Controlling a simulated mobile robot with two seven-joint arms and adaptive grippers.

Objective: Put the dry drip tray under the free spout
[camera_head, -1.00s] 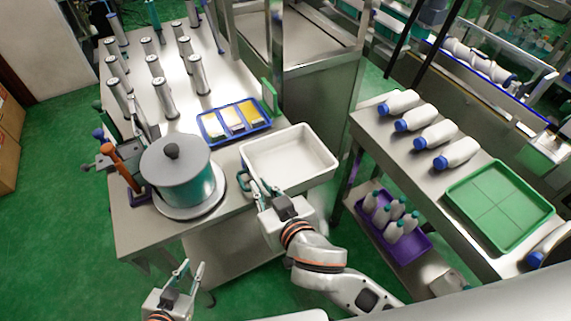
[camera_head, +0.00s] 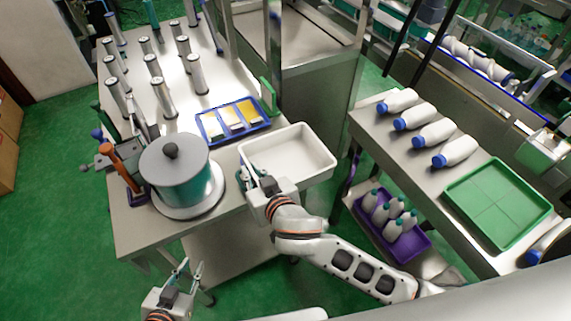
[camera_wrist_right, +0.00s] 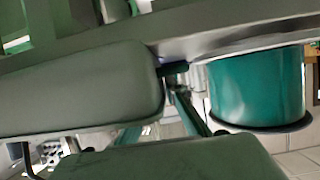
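A white rectangular tray (camera_head: 318,172) lies at the right front corner of the left table, empty as far as it shows. I cannot tell whether it is the dry drip tray. My right gripper (camera_head: 254,180) is at its left front corner, between it and the lidded pot (camera_head: 186,180). Whether it touches the tray, and whether its fingers are open, is unclear. The right wrist view shows large grey-green surfaces close up, with the teal pot (camera_wrist_right: 256,88) at right. No spout can be made out clearly. My left gripper (camera_head: 184,272) is open and empty, in front of the table.
A blue tray (camera_head: 206,129) with yellow and white pieces lies behind the white tray. Several metal cylinders (camera_head: 163,97) stand further back. Tools with orange and blue handles (camera_head: 124,160) stand left of the pot. The right table holds bottles (camera_head: 455,151) and a green tray (camera_head: 498,203).

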